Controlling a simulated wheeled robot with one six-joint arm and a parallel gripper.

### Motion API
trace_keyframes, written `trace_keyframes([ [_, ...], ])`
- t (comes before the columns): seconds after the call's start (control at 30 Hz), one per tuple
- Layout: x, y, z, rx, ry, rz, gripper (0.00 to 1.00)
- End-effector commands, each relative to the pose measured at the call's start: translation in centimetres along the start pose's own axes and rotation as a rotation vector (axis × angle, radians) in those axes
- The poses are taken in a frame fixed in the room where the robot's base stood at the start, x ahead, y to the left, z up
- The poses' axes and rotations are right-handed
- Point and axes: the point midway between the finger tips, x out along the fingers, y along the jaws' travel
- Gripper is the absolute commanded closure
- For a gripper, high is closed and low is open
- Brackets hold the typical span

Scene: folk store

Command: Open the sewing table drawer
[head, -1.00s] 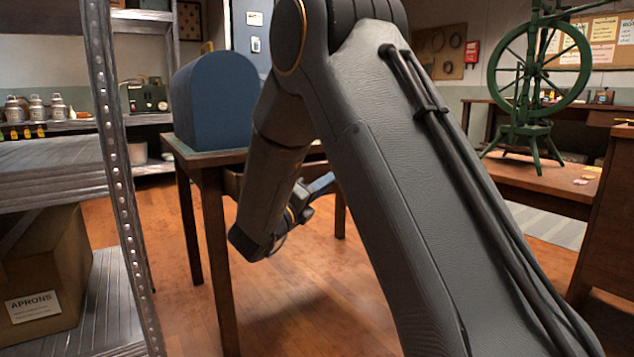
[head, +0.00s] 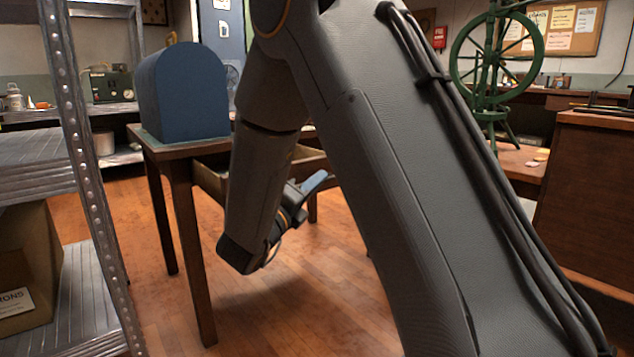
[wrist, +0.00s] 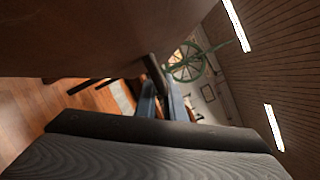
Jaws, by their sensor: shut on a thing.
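The sewing table (head: 189,235) stands left of my arm in the head view, with a blue rounded cover (head: 187,95) on its top. Its wooden drawer (head: 210,179) sticks out from under the tabletop, partly open, with much of it hidden behind my arm. In the wrist view a broad brown wooden surface, which looks like the drawer front (wrist: 90,40), fills the upper left. My gripper (wrist: 163,100) is shut on the drawer handle (wrist: 155,74) at the edge of that surface. In the head view one blue finger of my gripper (head: 314,182) shows beside the drawer.
A metal shelf (head: 75,150) with a cardboard box (head: 28,265) stands close at the left. A green spinning wheel (head: 493,65) stands on a table at the back right. A brown wooden cabinet (head: 585,190) is at the right. The wooden floor (head: 280,300) around the table legs is clear.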

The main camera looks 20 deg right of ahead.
Motion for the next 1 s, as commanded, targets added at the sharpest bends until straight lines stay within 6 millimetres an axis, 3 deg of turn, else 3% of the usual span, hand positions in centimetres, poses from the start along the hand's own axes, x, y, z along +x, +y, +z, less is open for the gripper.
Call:
trace_keyframes([
  [0.07, -0.2, 0.2, 0.1, -0.001, -0.006, 0.004, 1.0],
  [0.1, -0.2, 0.2, 0.1, -0.001, -0.006, 0.004, 0.87],
  [0.13, -0.2, 0.2, 0.1, -0.001, -0.005, 0.004, 0.83],
  [0.47, -0.1, 0.0, -0.1, -0.002, 0.0, 0.001, 0.83],
  [1.0, -7.5, 0.1, 0.2, -0.002, -0.005, 0.005, 0.83],
])
